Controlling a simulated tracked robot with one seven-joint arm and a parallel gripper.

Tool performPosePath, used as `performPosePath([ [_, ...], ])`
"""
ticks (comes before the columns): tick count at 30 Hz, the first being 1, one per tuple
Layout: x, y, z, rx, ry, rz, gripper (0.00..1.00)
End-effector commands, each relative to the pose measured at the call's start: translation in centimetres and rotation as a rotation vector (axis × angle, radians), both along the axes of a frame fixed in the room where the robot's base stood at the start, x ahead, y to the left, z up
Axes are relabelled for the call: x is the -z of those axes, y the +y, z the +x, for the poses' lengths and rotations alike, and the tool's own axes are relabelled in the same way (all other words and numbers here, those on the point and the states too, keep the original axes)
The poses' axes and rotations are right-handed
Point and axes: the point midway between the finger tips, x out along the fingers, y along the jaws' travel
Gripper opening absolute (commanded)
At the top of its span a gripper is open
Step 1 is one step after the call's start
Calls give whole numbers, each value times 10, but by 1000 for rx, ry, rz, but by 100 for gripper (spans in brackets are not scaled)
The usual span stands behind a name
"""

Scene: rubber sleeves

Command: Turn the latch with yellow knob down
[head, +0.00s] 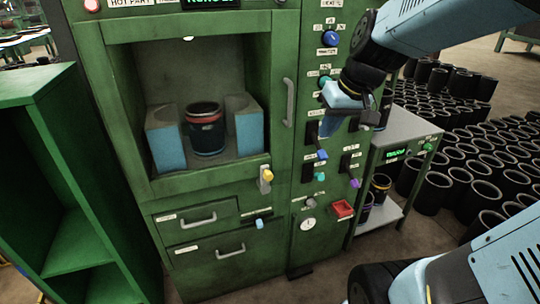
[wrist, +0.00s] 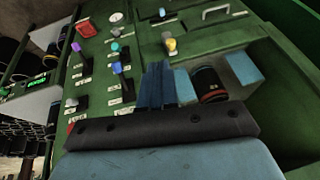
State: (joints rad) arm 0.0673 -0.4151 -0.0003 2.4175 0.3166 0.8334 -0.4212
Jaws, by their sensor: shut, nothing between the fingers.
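The latch with the yellow knob (head: 268,175) is on the green machine's front, just below the right corner of the open bay. Its knob sits at the upper end of a small grey plate (head: 264,187). The yellow knob also shows in the wrist view (wrist: 171,45), beyond my fingers. My gripper (head: 325,131) is up and to the right of the latch, in front of the control panel, apart from the latch. In the wrist view my dark blue fingers (wrist: 157,84) are together and empty.
The panel beside the latch has several levers, including a blue one (head: 322,154) and a purple one (head: 355,183). A grey vertical handle (head: 288,102) stands above the latch. A blue knob (head: 260,223) and drawer handles are below. A black sleeve (head: 205,133) stands in the bay.

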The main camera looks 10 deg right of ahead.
Motion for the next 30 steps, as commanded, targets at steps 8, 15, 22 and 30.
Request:
performPosePath([
  [8,29,4,46,-65,34,71,0],
  [15,58,3,84,-108,45,129,0],
  [22,91,-1,119,-136,46,179,0],
  [30,134,-10,155,-154,39,226,0],
])
